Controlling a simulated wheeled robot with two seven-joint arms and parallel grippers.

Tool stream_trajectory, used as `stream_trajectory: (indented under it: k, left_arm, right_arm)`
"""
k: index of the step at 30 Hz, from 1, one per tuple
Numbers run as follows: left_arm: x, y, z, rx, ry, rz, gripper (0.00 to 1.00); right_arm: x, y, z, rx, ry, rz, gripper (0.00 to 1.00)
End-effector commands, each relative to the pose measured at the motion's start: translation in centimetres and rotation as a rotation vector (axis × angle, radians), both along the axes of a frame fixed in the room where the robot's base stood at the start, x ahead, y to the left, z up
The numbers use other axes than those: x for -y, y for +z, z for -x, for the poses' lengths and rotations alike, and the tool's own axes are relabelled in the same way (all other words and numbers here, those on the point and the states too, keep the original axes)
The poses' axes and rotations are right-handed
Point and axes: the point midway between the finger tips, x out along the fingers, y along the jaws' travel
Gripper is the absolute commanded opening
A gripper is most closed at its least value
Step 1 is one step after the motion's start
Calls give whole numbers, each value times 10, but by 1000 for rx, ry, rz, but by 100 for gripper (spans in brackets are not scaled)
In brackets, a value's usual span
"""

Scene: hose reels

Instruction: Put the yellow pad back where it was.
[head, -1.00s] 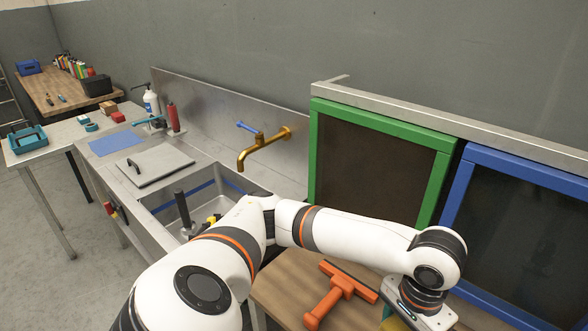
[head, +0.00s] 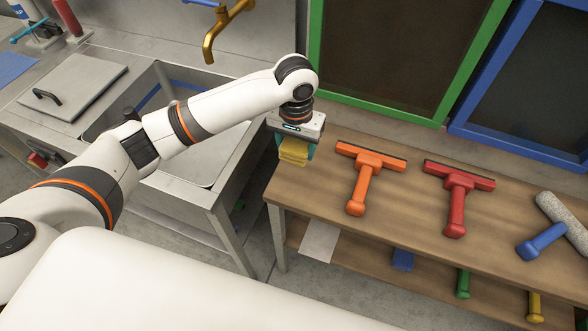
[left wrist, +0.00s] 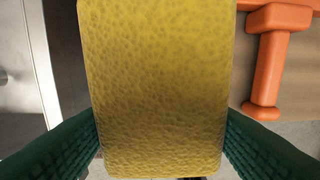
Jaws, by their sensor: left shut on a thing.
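The yellow pad (head: 293,153) is a thick, sponge-like block. My left gripper (head: 296,146) is shut on it, above the left end of the wooden table (head: 310,190), beside the sink. In the left wrist view the yellow pad (left wrist: 155,85) fills the middle, with the green fingers (left wrist: 155,145) on either side of it. The table surface right under the pad is hidden, so I cannot tell whether the pad touches it. My right gripper is not in view.
An orange squeegee (head: 362,180) lies just right of the pad, then a red squeegee (head: 457,195) and a blue-handled roller (head: 545,240). The steel sink (head: 215,165) is left. A brass tap (head: 212,45) juts above it. The lower shelf holds a whitish sheet (head: 319,241) and blue item (head: 402,259).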

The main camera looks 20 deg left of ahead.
Motion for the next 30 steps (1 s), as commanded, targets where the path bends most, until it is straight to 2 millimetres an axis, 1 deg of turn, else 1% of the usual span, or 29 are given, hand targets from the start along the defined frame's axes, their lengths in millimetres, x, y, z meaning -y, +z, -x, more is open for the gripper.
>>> stream_trajectory:
  k: [3, 8, 10, 14, 19, 21, 23, 30]
  left_arm:
    - [1, -21, -3, -6, -2, -5, 38]
    - [0, -50, -2, -4, -2, -5, 38]
    - [0, -59, -3, -4, -2, -4, 38]
    - [1, -70, -3, -2, -2, -4, 38]
    - [1, -94, -2, -3, -2, -3, 38]
    - [1, -101, -2, -3, -2, -4, 38]
    - [1, -103, -2, -1, -3, -3, 38]
    - [1, -103, -3, -1, -3, -3, 38]
  right_arm:
    - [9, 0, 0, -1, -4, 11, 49]
    - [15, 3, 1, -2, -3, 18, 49]
    - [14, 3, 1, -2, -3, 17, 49]
    - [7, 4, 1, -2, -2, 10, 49]
    - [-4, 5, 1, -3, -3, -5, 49]
    - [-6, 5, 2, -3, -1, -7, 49]
    - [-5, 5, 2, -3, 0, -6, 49]
    - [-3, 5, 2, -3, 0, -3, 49]
